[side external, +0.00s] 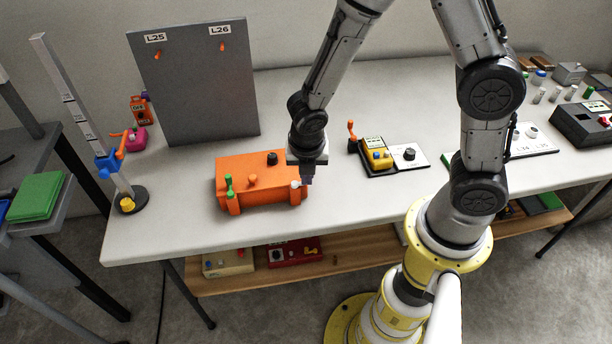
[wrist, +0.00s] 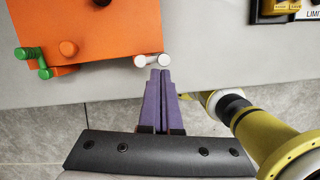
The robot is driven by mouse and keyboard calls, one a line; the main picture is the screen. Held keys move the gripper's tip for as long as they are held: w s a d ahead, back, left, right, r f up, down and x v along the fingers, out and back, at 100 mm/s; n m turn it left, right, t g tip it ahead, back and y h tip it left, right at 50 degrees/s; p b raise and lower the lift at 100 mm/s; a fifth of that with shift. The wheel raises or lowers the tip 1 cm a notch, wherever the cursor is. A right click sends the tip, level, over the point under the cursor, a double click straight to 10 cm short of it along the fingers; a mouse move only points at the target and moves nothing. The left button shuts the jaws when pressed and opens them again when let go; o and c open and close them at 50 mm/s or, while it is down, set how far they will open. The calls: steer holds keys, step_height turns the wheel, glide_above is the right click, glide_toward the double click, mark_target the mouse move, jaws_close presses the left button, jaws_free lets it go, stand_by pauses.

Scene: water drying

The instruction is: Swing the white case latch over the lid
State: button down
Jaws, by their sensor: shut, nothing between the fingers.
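The orange case (side external: 262,181) sits near the front edge of the table; its lid shows from above in the wrist view (wrist: 105,35). The white latch (side external: 296,184) is at the case's front right corner and lies along the lower right edge in the wrist view (wrist: 151,60). A green latch (side external: 229,185) is at the front left, also in the wrist view (wrist: 32,58). My gripper (side external: 309,182) is shut with nothing in it. Its purple fingertips (wrist: 160,72) are right beside the white latch; I cannot tell whether they touch it.
A grey panel (side external: 195,85) stands behind the case. A yellow-and-black device (side external: 378,156) lies to the right. The table's front strip (side external: 180,240) is clear.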

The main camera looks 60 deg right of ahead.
steer(key=shift+d+n, duration=0.1)
steer(key=shift+n, duration=0.3)
steer(key=n, duration=0.2)
steer(key=d+n+y, duration=0.1)
steer(key=n, duration=0.1)
steer(key=shift+w+d+n+t, duration=0.15)
steer(key=shift+n+t, duration=0.25)
steer(key=shift+w+d, duration=0.35)
steer(key=shift+d, duration=0.1)
steer(key=shift+w+d, duration=0.35)
steer(key=shift+w, duration=0.35)
